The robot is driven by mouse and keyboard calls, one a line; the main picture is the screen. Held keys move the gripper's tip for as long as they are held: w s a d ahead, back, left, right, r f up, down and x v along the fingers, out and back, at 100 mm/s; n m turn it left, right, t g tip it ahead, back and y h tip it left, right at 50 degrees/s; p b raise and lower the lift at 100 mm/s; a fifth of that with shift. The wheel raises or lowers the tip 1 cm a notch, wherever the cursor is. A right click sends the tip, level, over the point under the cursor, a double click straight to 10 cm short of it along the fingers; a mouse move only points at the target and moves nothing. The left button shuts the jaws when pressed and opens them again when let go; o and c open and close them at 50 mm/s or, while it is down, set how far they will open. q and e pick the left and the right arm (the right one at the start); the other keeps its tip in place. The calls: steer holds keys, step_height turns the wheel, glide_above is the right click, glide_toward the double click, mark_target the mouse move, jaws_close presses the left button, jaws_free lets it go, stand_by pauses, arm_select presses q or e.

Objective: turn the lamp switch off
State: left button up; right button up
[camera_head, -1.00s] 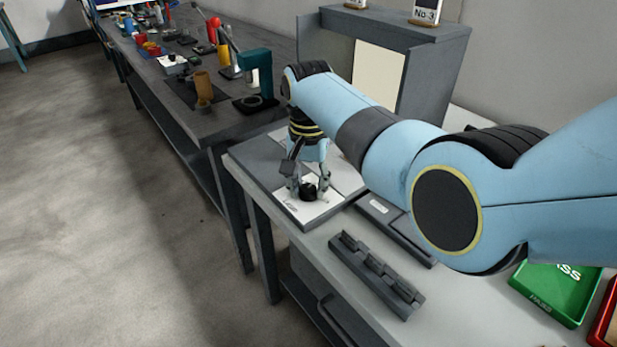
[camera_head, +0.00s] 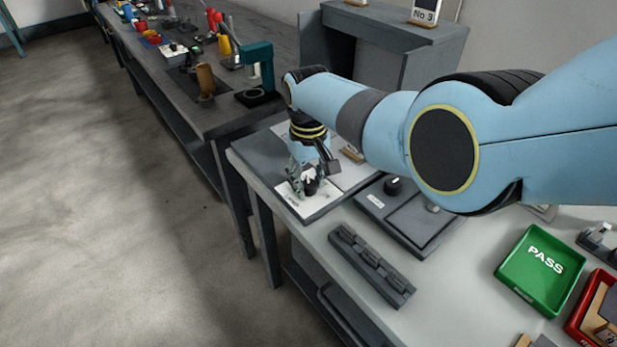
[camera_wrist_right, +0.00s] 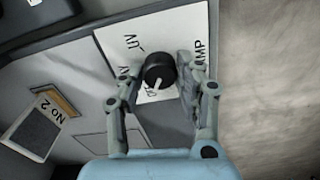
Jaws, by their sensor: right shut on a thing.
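The lamp switch is a black round knob (camera_wrist_right: 159,70) with a white pointer line, on a white label plate (camera_wrist_right: 112,38) in the right wrist view. The plate reads "UV" and partly "LAMP"; its other letters are partly hidden or too small. The pointer aims down and left in that view. My right gripper (camera_wrist_right: 160,82) has its fingers shut on either side of the knob. In the head view my right gripper (camera_head: 308,184) is low over the white plate (camera_head: 294,205). The panel inside the grey booth (camera_head: 371,72) is dark grey. My left gripper is not in view.
A dark box with another knob (camera_head: 393,186) sits right of the plate. A slotted grey block (camera_head: 370,265) lies in front. A green PASS tray (camera_head: 541,270) and a red tray (camera_head: 600,312) stand at right. A darker, cluttered bench (camera_head: 215,118) is behind left.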

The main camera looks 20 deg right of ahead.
mark_target(308, 183)
steer(key=shift+w+r+n, duration=0.1)
steer(key=shift+n, duration=0.2)
steer(key=o, duration=1.1)
steer(key=shift+o, duration=0.2)
step_height(308, 183, up, 12)
